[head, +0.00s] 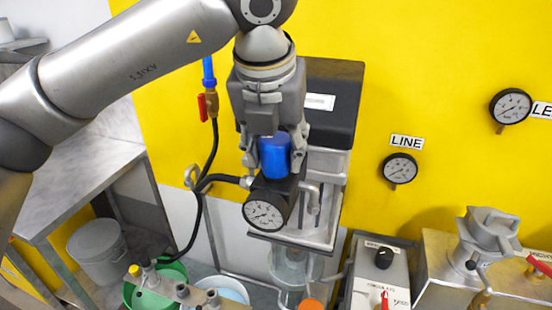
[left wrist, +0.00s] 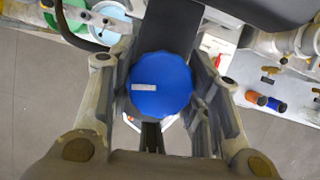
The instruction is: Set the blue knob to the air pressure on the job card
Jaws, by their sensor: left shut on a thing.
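The blue knob (head: 275,155) stands on top of the black regulator block, with a round white-faced gauge (head: 264,215) on the block's front. The gauge's needle is too small to read surely. My left gripper (head: 274,150) points down over the knob, its fingers on either side, shut on it. In the left wrist view the knob's round top (left wrist: 160,85) shows between the fingers, with a pale bar mark left of its middle. The job card cannot be made out for certain. My right gripper is not in view.
A gauge labelled LINE (head: 400,168) and another gauge (head: 511,106) hang on the yellow wall to the right. A red-handled valve (head: 208,105) and black hose are left of the regulator. A grey control box (head: 380,275) stands lower right. Buckets (head: 98,250) are lower left.

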